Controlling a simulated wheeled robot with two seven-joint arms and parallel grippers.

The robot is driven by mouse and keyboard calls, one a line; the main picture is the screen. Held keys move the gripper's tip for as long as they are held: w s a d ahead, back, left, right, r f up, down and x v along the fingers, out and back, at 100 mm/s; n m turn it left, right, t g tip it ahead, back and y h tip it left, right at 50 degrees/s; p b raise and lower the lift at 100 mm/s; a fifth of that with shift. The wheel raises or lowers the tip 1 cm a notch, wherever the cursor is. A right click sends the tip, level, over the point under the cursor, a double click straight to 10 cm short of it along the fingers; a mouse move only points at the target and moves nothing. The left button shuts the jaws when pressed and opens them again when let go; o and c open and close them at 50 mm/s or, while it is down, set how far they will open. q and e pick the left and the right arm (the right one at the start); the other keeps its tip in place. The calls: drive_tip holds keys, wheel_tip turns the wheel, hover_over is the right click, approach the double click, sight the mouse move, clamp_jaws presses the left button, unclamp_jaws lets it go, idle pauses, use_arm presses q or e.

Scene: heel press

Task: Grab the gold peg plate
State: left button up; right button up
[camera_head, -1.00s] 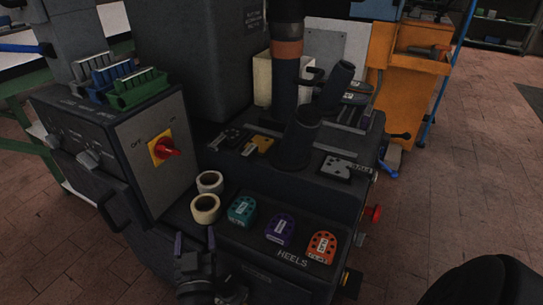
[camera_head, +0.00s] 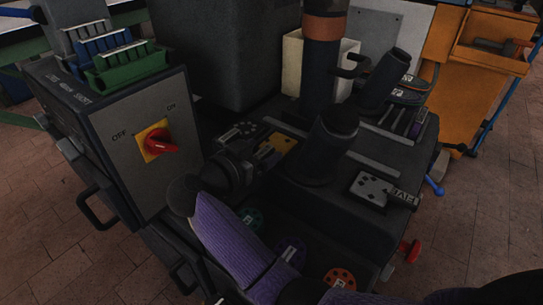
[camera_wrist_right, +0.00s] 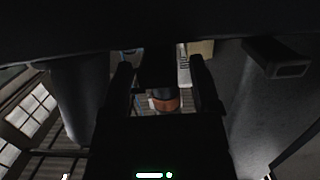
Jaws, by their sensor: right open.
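The gold peg plate (camera_head: 284,142) lies flat on the dark machine top, left of the short dark cylinder, in the head view. My right gripper (camera_head: 258,160) is just left of it and close to it, reaching in from the left side of the plate. Its jaws look dark against the dark machine, and whether they touch the plate I cannot tell. In the wrist view the two fingers (camera_wrist_right: 162,92) stand apart, with no plate visible between them. My purple right forearm covers part of the machine front. My left gripper is not in view.
A dark plate with pale marks (camera_head: 240,132) lies left of the gold one. A grey plate (camera_head: 378,188) lies to the right. The short dark cylinder (camera_head: 328,145) and tall banded column (camera_head: 322,55) stand close by. A switch box (camera_head: 150,135) with a red knob is at left.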

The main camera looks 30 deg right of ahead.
drive_tip(key=shift+w+d+f, duration=0.3)
drive_tip(key=shift+d+f, duration=0.2)
drive_tip(key=shift+d, duration=0.2)
drive_tip(key=shift+d+r, duration=0.25)
drive_tip(key=shift+r, duration=0.05)
clamp_jaws()
